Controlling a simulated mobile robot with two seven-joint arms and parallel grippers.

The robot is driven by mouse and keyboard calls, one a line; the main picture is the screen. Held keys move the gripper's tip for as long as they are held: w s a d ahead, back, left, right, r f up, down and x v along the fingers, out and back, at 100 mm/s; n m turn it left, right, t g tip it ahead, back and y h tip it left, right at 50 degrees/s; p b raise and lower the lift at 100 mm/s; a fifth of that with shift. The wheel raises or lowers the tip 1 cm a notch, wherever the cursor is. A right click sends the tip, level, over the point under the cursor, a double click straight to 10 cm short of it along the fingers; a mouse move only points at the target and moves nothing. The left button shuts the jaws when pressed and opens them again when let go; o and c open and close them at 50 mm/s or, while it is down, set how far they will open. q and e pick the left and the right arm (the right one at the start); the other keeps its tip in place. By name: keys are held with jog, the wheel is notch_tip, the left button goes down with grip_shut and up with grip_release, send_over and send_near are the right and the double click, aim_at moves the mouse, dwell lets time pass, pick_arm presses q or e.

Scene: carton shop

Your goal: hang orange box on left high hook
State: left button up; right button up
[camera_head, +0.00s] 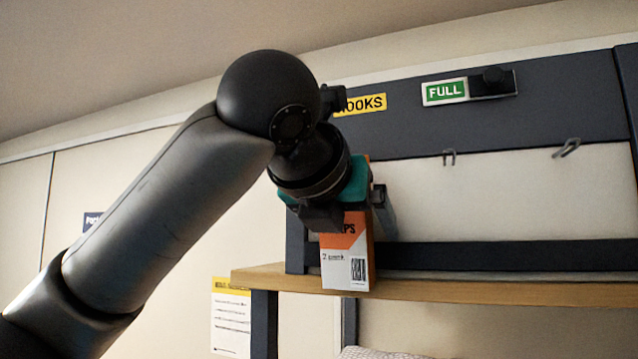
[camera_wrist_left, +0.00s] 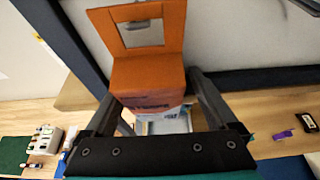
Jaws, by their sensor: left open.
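The orange box (camera_head: 345,252), with a white lower part and a barcode, is upright between the fingers of my left gripper (camera_head: 350,212) in the head view. In the left wrist view the orange box (camera_wrist_left: 148,78) has a flat hang tab with a square hole at its top. The fingers of my left gripper (camera_wrist_left: 152,98) are open on either side of it, with a small gap showing at the right. My right gripper is not in view.
Two hooks (camera_head: 449,157) (camera_head: 567,149) show bare on the pale panel to the right. A dark beam (camera_head: 560,105) above carries a yellow HOOKS label (camera_head: 366,104) and a green FULL sign (camera_head: 445,91). A wooden shelf (camera_head: 480,289) runs below.

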pick_arm(q)
jog(key=shift+s+a, duration=0.25)
jog(key=shift+a, duration=0.1)
jog(key=b+v, duration=0.2)
jog(key=v, duration=1.2)
jog(key=shift+s+a+r+b, duration=0.2)
jog(key=shift+b, duration=0.2)
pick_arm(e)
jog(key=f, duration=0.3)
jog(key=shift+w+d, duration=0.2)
